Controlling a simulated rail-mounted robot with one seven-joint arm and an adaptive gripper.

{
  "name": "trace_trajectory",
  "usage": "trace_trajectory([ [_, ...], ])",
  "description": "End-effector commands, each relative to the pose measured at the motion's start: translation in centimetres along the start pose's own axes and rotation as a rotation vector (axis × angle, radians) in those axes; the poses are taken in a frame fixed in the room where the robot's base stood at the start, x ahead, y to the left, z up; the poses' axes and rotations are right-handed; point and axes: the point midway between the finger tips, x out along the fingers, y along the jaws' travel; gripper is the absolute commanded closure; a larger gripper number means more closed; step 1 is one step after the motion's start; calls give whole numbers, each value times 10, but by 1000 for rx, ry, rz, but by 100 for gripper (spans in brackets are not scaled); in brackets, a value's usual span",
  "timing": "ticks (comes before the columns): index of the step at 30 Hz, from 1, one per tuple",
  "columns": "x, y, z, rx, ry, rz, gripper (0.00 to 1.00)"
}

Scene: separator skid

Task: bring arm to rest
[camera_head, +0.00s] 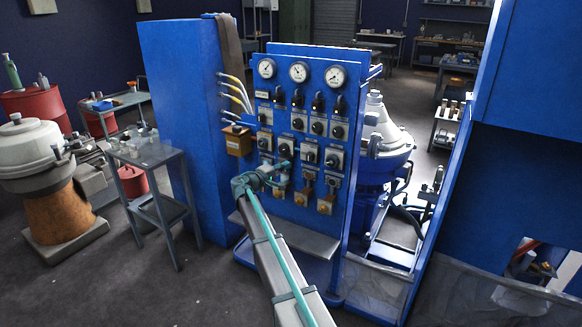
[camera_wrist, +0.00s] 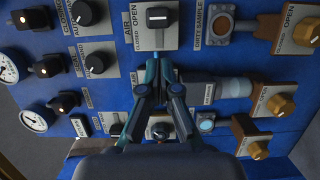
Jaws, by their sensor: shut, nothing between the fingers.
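My gripper (camera_wrist: 159,66) is shut and empty in the wrist view. Its fingertips meet just below the black knob on the plate marked AIR OPEN/CLOSED (camera_wrist: 158,18). I cannot tell whether they touch the panel. In the head view my arm reaches up from the bottom edge to the lower middle of the blue control panel (camera_head: 325,215). The wrist end hides part of the panel there, and the fingertips are hard to make out against the knobs.
The panel carries gauges (camera_head: 298,72), black knobs and orange knobs (camera_wrist: 281,105). A blue frame (camera_head: 500,60) rises at right. Open floor lies at lower left.

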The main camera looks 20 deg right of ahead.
Motion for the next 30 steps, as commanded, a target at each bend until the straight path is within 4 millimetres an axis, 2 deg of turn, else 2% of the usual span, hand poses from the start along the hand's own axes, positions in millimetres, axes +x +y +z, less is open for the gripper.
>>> trace_trajectory([
  [4,-8,0,1,0,-2,0,100],
  [17,-7,1,1,-1,-2,0,100],
  [20,-8,-7,3,11,-10,-33,100],
  [23,-15,-25,17,46,-23,-120,100],
  [26,-32,-70,43,80,-43,-258,100],
  [30,-65,-152,83,94,-77,-453,100],
])
